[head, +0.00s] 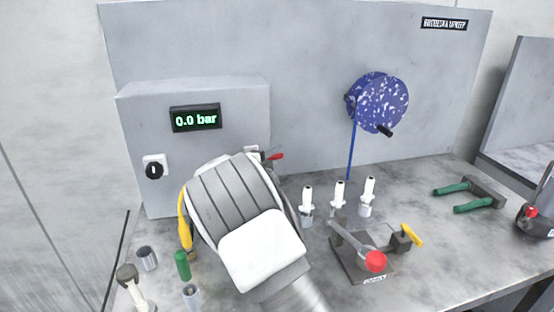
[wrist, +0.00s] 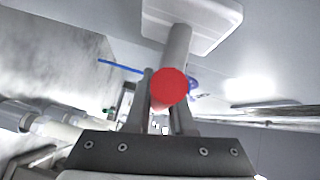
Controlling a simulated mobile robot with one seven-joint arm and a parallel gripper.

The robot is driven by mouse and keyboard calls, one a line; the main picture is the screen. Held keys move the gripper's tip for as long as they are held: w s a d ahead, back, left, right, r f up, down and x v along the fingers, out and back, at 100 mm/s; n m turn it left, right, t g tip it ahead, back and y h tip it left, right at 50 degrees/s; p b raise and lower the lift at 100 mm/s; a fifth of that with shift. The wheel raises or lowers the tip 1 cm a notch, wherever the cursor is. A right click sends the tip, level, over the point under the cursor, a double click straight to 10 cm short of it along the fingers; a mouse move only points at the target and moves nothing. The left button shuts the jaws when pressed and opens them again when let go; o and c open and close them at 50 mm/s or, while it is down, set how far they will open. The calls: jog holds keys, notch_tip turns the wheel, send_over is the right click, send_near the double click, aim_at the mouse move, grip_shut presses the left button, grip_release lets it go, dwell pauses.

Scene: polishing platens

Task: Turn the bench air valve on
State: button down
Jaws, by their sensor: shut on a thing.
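My gripper (wrist: 167,103) is shut on the valve lever, a finger on each side. In the head view my wrist hides the fingers and part of the valve. The pressure display (head: 195,118) on the cabinet reads 0.0 bar.
A black knob (head: 154,171) is left of my wrist. A blue hose reel (head: 378,102) hangs on the back panel. A green cylinder (head: 182,265) stands front left.

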jog(key=shift+r, duration=0.15)
jog(key=c, duration=0.8)
grip_release()
jog(key=v, duration=1.7)
jog(key=shift+s+a+f, duration=0.1)
jog(key=shift+s+f, duration=0.15)
jog(key=shift+f, duration=0.05)
jog(key=shift+c, duration=0.2)
